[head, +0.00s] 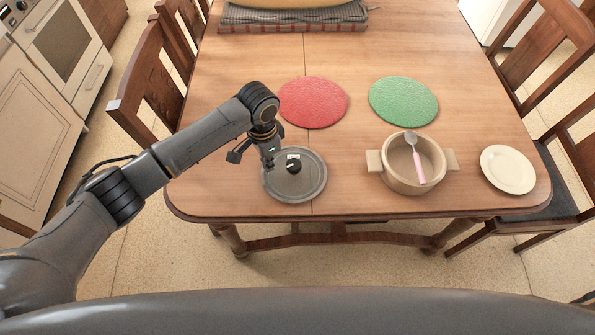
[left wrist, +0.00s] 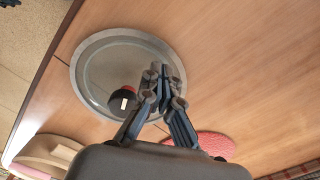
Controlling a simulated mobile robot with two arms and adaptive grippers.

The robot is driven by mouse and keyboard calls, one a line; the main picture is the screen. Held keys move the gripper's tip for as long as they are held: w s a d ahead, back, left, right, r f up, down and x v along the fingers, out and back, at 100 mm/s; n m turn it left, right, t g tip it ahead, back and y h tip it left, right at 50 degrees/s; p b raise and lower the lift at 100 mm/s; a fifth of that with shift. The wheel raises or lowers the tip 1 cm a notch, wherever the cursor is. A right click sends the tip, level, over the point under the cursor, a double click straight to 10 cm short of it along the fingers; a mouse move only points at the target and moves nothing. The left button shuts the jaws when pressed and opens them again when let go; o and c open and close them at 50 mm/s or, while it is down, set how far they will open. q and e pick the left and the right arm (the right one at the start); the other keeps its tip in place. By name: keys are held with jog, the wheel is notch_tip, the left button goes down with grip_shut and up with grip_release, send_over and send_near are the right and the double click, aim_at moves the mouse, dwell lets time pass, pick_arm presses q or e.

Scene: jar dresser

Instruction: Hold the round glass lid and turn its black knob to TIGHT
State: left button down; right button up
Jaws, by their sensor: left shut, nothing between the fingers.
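The round glass lid (head: 309,191) lies flat on the table near its front edge, with a grey rim. Its black knob (head: 294,167) stands at the middle and bears a white mark. In the left wrist view the lid (left wrist: 98,57) fills the upper left, and the knob (left wrist: 121,104) shows a white mark and a bit of red. No TIGHT lettering is readable. My left gripper (head: 269,160) is shut and empty, just left of the knob and over the lid. Its fingers (left wrist: 160,85) appear beside the knob in the wrist view; contact cannot be told. My right gripper is out of view.
A beige pot (head: 400,181) with a pink-handled spoon (head: 418,168) stands right of the lid, then a cream plate (head: 508,170). A red mat (head: 313,101) and a green mat (head: 404,101) lie behind. Chairs flank the table. Bare wood lies between lid and pot.

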pick_arm(q)
jog(key=shift+f+b, duration=0.45)
jog(key=shift+f, duration=0.55)
jog(key=shift+s+f, duration=0.2)
dwell(0.3)
